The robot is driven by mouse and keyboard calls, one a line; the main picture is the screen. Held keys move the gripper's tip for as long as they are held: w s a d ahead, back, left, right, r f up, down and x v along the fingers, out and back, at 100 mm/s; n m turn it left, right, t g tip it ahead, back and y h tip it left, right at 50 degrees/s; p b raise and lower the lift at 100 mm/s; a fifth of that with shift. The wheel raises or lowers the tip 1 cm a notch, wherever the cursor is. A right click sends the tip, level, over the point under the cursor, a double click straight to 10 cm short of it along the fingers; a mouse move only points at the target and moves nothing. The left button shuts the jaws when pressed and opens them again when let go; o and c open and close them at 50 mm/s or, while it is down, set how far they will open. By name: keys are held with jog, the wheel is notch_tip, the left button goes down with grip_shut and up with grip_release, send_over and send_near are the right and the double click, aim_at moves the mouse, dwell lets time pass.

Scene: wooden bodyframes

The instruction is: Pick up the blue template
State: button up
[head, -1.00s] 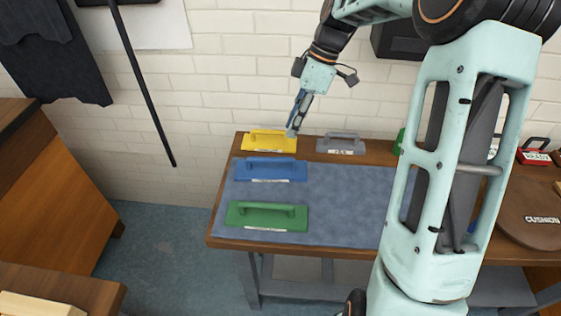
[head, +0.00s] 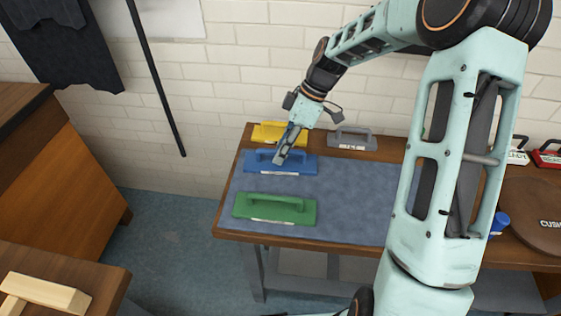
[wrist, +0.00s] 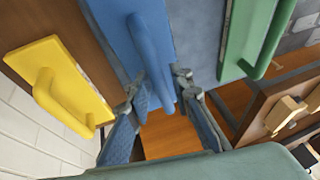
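The blue template (head: 258,163) lies on the grey-blue mat of the workbench, between the yellow and green ones. It is a flat board with a raised bar handle. My gripper (head: 281,159) is over its handle and hides part of it in the head view. In the wrist view the blue template (wrist: 118,35) is ahead, with its handle (wrist: 150,55) reaching toward the space between my two spread fingers (wrist: 156,95). The gripper is open. I cannot tell whether a finger touches the handle.
A yellow template (head: 268,131) lies behind the blue one, a green template (head: 272,209) in front, and a grey one (head: 352,139) at the back right. The mat (head: 350,195) is bare to the right. A white brick wall (head: 240,70) stands behind the bench.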

jog(key=shift+f, duration=0.2)
jog(key=shift+f, duration=0.2)
grip_shut()
jog(key=shift+r, duration=0.1)
dwell(0.3)
